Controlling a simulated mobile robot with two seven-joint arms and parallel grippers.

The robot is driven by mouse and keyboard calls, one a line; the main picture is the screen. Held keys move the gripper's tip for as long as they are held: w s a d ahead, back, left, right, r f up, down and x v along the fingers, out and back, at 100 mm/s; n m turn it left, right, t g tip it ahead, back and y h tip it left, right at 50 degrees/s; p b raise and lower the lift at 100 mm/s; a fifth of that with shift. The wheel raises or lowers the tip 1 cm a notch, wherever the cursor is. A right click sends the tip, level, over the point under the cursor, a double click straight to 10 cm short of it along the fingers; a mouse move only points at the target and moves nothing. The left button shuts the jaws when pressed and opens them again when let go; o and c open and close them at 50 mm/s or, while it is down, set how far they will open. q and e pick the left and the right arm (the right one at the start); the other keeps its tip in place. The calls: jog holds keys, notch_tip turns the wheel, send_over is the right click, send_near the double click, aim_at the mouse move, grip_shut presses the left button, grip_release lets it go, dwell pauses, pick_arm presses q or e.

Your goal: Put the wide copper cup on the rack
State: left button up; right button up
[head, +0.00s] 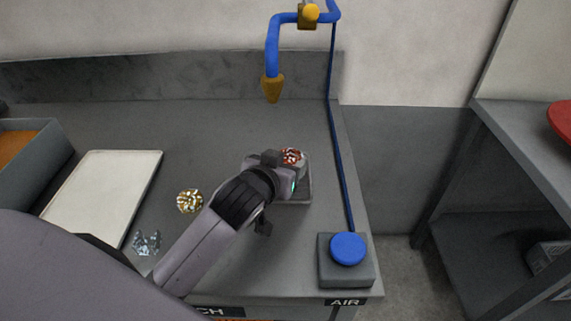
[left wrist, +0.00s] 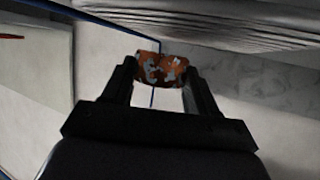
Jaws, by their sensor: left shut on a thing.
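My left gripper (head: 290,168) is shut on a copper-coloured piece (head: 292,155) with grey patches, which looks like the copper cup. In the left wrist view the copper piece (left wrist: 161,70) sits between the two dark fingertips. Its full shape is hidden by the fingers, so I cannot tell how wide it is. Below the gripper in the head view is a small grey tray-like holder (head: 298,201), mostly hidden by my arm. I cannot tell whether it is the rack, or whether the cup touches it. My right gripper is not in view.
A gold coil (head: 190,201) and a silvery coil (head: 147,243) lie on the bench, near a white board (head: 104,190). A blue pipe with a brass nozzle (head: 272,88) hangs behind. A blue button (head: 347,249) stands at front right. A shelf (head: 520,125) is farther right.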

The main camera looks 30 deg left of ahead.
pick_arm(q)
jog(key=shift+f, duration=0.55)
jog(key=shift+f, duration=0.1)
jog(key=o, duration=1.1)
jog(key=shift+c, duration=0.2)
